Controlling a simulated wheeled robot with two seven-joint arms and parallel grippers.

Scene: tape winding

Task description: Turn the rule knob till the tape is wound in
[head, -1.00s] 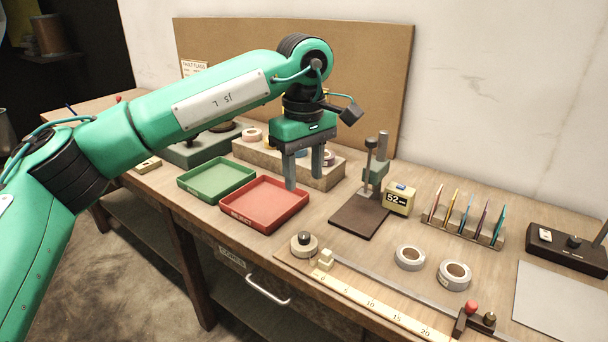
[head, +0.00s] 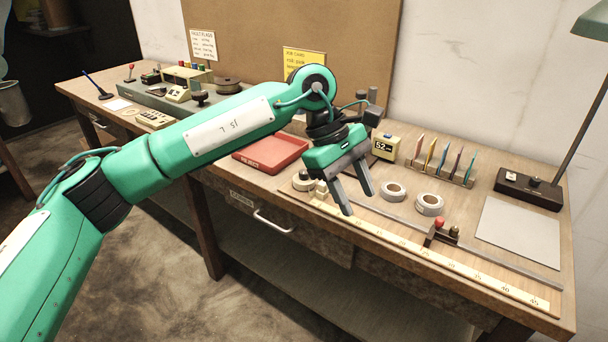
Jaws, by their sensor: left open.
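A long pale rule (head: 420,246) with printed numbers lies along the table's front edge. At its left end sits a round wooden piece with a dark knob (head: 303,177), with a small cream block (head: 321,190) beside it. A dark slider (head: 432,235) with a red knob (head: 438,223) and a brown knob (head: 454,232) stands farther right along the rule. My left gripper (head: 358,203) is open and empty, its fingers pointing down and tilted, right of the dark knob and in front of part of the rule. My right gripper is not in view.
Two grey tape rolls (head: 395,191) (head: 429,205) lie just behind the rule. A red tray (head: 268,154) is at left. A yellow counter (head: 386,147), a rack of coloured cards (head: 440,170) and a lamp base (head: 528,188) stand farther back. A grey sheet (head: 518,232) lies at right.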

